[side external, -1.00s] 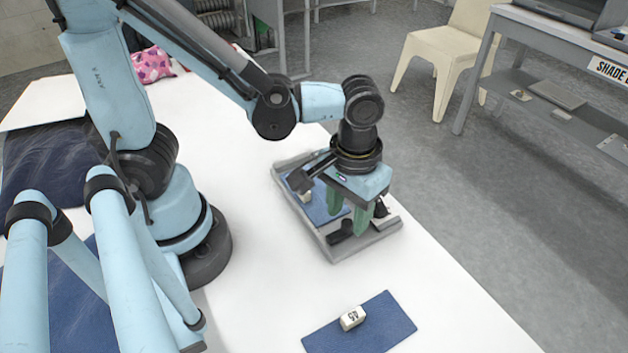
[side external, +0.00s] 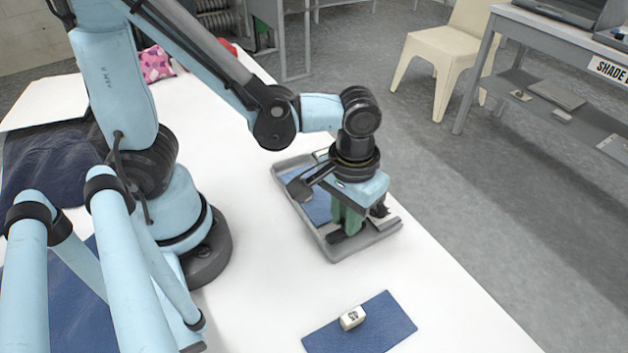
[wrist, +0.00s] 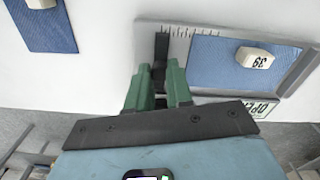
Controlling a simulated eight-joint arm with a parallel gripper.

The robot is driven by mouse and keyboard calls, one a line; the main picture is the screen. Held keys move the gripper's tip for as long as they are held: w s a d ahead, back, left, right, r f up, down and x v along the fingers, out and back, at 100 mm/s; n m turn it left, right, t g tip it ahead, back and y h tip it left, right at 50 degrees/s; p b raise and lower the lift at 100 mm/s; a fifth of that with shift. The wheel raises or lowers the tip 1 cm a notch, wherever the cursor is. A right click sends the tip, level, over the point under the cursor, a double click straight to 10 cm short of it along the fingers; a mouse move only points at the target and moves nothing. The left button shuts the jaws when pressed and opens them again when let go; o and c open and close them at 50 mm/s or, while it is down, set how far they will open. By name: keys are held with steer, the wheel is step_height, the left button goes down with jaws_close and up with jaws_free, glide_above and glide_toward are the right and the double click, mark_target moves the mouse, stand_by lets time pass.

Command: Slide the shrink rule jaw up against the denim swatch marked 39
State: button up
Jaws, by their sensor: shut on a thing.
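The black jaw (wrist: 161,48) of the shrink rule shows in the wrist view as a narrow bar across the grey frame's left part. My gripper (wrist: 159,88) is shut on it, green fingers on either side. In the side view, my gripper (side external: 347,228) is low over the near end of the rule. The blue denim swatch (wrist: 215,65) lies inside the frame, right of the jaw in the wrist view, with a gap between them. A pale block marked 39 (wrist: 255,57) sits on it. In the side view the swatch (side external: 319,209) is partly hidden by my gripper.
The rule's grey frame (side external: 330,252) has a raised rim and scale marks. A second blue swatch (side external: 380,327) with a numbered white block (side external: 352,317) lies nearer the camera. White table (side external: 270,275) is clear between them.

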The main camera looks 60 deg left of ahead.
steer(key=shift+a, duration=2.5)
steer(key=o, duration=0.7)
steer(key=shift+c, duration=0.2)
steer(key=shift+r, duration=0.1)
step_height(320, 180, up, 12)
